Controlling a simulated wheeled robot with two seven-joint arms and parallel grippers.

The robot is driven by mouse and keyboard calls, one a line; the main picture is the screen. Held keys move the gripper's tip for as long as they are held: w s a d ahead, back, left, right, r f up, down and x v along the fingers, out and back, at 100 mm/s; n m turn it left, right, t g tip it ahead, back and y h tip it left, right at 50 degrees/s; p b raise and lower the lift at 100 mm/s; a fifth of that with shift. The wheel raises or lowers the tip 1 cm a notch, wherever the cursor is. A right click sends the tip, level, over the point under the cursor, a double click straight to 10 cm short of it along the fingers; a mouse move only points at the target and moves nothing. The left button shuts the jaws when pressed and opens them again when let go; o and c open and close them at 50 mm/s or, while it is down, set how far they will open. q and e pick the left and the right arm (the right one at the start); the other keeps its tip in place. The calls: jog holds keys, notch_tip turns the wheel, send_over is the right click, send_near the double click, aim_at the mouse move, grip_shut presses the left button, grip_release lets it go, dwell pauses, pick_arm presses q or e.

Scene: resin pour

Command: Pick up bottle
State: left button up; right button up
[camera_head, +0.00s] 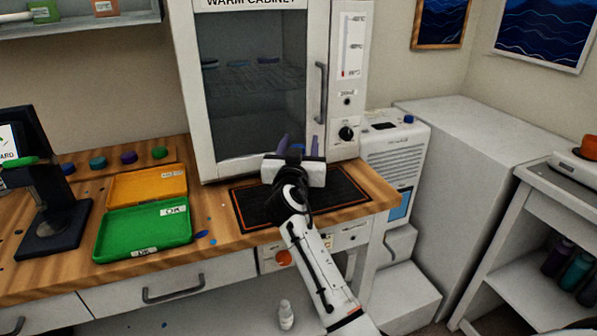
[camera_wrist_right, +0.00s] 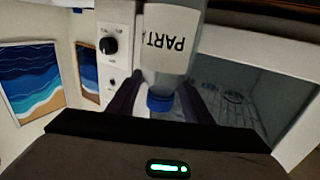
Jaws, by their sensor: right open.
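A clear bottle with a blue cap (camera_wrist_right: 160,103) and a white label reading "PART" (camera_wrist_right: 172,40) shows in the right wrist view, where the picture is upside down. The bottle appears upright. My right gripper (camera_head: 299,146) is open, its dark purple fingers on either side of the bottle's cap and neck in the wrist view (camera_wrist_right: 160,92). I cannot tell whether they touch it. In the head view this gripper is over the black mat in front of the cabinet and hides most or all of the bottle. My left gripper is not in view.
The warm cabinet (camera_head: 195,100) stands close behind my right gripper, with its door handle (camera_head: 321,90) near. The black mat (camera_head: 345,190) lies below. A green tray (camera_head: 112,240), an orange tray (camera_head: 120,192) and a dark stand (camera_head: 50,225) are left on the wooden bench.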

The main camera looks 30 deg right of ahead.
jog(key=shift+w+d, duration=0.15)
jog(key=shift+w, duration=0.05)
grip_shut()
